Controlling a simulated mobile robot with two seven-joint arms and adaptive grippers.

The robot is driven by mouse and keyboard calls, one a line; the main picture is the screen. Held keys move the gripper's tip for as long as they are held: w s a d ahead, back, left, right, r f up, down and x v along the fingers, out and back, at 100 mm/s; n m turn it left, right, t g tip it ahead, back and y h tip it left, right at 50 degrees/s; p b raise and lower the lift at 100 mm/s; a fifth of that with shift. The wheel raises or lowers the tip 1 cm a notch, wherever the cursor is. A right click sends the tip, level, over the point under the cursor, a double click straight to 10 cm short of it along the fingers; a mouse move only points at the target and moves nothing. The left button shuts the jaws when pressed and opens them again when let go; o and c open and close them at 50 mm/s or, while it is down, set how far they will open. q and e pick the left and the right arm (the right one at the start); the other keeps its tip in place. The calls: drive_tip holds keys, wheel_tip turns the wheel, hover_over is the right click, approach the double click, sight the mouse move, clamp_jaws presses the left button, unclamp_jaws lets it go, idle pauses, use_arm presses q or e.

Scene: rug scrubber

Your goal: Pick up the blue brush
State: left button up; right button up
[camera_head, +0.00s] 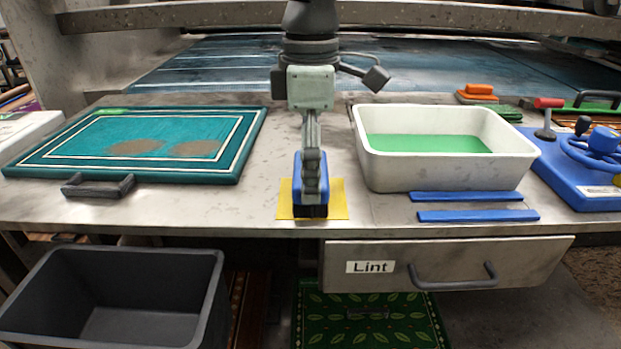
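The blue brush (298,180) stands on a yellow pad (338,203) near the front edge of the steel table, its dark bristles (311,211) facing down. One of my grippers (311,190) hangs down from the top centre of the view. Its fingers overlap the brush, with blue showing on both sides. I see the fingers edge-on, so their opening and any grip on the brush are hidden. The arm enters from straight above, so I cannot tell whether it is the left or the right. No second gripper is in view.
A teal framed rug panel (225,170) lies left, with a dark handle (98,187) before it. A white tub (450,178) with green contents stands right, behind two blue strips (478,215). A blue device (590,190) is far right. Below are a Lint drawer (440,250) and grey bin (200,270).

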use_arm(q)
drive_tip(key=c, duration=0.5)
use_arm(e)
drive_tip(key=shift+s, duration=0.2)
use_arm(q)
drive_tip(key=shift+r, duration=0.15)
drive_tip(key=shift+c, duration=0.2)
use_arm(e)
drive_tip(key=shift+f, duration=0.1)
use_arm(q)
drive_tip(key=shift+r, duration=0.25)
drive_tip(key=r, duration=0.3)
drive_tip(key=shift+s+r+b, duration=0.3)
drive_tip(key=shift+r+b, duration=0.05)
drive_tip(key=shift+b, duration=0.05)
drive_tip(key=s+r, duration=0.3)
drive_tip(key=s, duration=0.2)
drive_tip(key=s+a+r+b, duration=0.1)
drive_tip(key=s+r, duration=0.2)
drive_tip(key=s, duration=0.3)
drive_tip(key=shift+r, duration=0.3)
use_arm(e)
drive_tip(key=r, duration=0.5)
drive_tip(key=shift+w+d, duration=0.1)
drive_tip(key=shift+w, duration=0.15)
use_arm(q)
drive_tip(key=shift+a, duration=0.1)
drive_tip(key=o, duration=0.6)
drive_tip(key=c, duration=0.7)
